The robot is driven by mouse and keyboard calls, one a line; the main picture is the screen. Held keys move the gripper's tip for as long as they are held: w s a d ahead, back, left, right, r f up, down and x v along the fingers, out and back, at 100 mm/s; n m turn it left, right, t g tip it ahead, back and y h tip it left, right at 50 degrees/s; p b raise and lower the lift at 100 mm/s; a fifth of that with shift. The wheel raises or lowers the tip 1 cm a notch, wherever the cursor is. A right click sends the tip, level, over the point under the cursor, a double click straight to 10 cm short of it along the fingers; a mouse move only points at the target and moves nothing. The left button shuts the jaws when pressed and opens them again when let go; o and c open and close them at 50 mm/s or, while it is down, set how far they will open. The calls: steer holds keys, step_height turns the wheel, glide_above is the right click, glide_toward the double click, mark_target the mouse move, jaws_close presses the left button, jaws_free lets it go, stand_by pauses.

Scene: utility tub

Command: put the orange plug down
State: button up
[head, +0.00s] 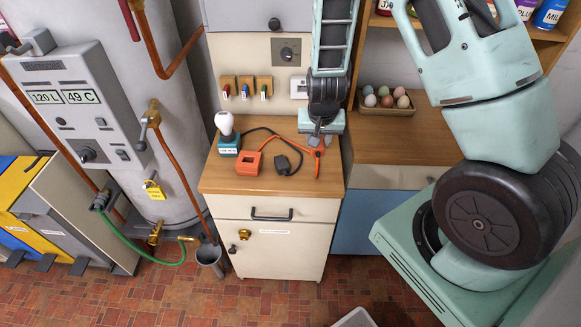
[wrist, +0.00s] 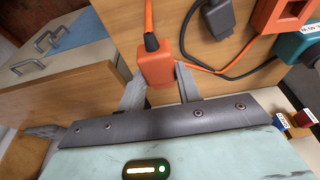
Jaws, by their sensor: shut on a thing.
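The orange plug (wrist: 155,66) is between the two grey fingers of my gripper (wrist: 159,78) in the wrist view. An orange cord runs from its dark collar. In the head view my gripper (head: 318,137) is low over the back right of the wooden cabinet top (head: 222,182), with the orange plug (head: 316,152) at its fingers and the cord trailing forward. I cannot tell whether the plug touches the wood.
An orange open-centred block (head: 249,163), a dark grey plug (head: 283,164) on a black cord, and a teal box with a white bulb (head: 225,124) stand left of my gripper. An egg tray (head: 386,105) sits right. The cabinet top's front strip is clear.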

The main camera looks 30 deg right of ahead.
steer(key=shift+f+p, duration=0.8)
steer(key=shift+f, duration=3.2)
steer(key=shift+f, duration=0.2)
steer(key=o, duration=1)
steer(key=shift+r, duration=0.1)
